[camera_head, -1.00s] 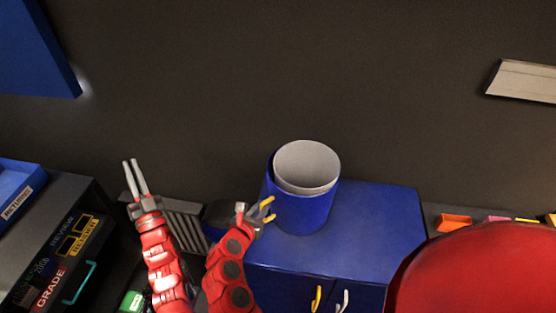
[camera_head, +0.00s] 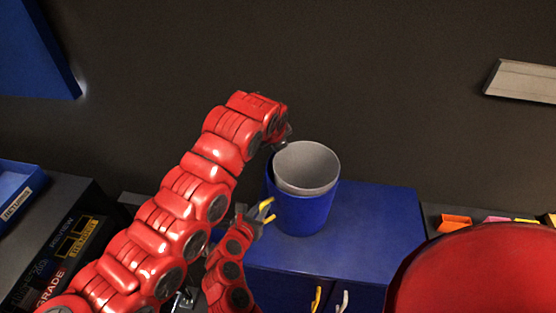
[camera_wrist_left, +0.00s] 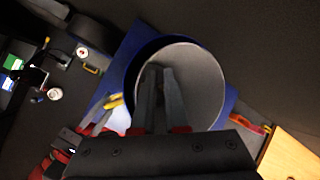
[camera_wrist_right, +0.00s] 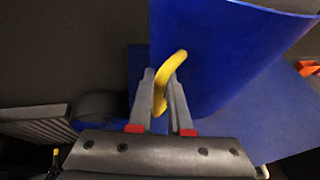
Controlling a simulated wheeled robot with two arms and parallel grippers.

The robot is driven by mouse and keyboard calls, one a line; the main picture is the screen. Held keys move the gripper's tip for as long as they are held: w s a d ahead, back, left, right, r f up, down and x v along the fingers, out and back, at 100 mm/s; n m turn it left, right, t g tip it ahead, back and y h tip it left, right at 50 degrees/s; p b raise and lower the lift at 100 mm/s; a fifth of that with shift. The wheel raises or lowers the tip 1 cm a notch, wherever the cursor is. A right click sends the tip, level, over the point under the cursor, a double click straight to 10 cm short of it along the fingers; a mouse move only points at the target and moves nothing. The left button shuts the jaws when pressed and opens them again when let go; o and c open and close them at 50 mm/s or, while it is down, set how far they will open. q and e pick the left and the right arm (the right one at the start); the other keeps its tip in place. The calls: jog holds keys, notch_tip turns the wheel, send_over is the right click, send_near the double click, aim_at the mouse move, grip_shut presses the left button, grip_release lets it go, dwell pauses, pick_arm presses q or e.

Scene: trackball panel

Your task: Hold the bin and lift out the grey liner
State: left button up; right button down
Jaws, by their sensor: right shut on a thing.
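The blue bin (camera_head: 303,213) stands on the blue cabinet, and the grey liner (camera_head: 308,166) sits inside it with its rim above the bin's edge. My right gripper (camera_head: 262,212) is at the bin's left side. In the right wrist view its fingers are shut on the bin's yellow handle (camera_wrist_right: 169,75). My left gripper (camera_head: 287,136) is by the liner's upper left rim, largely hidden by my arm. In the left wrist view its two fingers (camera_wrist_left: 160,78) are a little apart and overlap the mouth of the liner (camera_wrist_left: 200,85). Contact with the liner cannot be told.
The blue cabinet (camera_head: 385,225) has free top to the right of the bin. A dark wall (camera_head: 400,110) rises behind. A shelf unit (camera_head: 70,225) stands at left, and a red rounded surface (camera_head: 480,270) fills the lower right.

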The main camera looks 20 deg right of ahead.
aim_at(277, 175)
pick_arm(q)
jog(key=s+a+f+m+y, duration=0.1)
jog(key=s+a+m+y, duration=0.15)
jog(key=s, duration=0.25)
jog(key=shift+m+g, duration=0.25)
jog(key=shift+g, duration=0.05)
jog(key=x, duration=1.2)
jog(key=shift+d+r, duration=0.1)
jog(key=shift+c, duration=0.3)
grip_shut()
jog(key=shift+w, duration=0.1)
dwell(0.4)
jog(key=shift+r, duration=0.2)
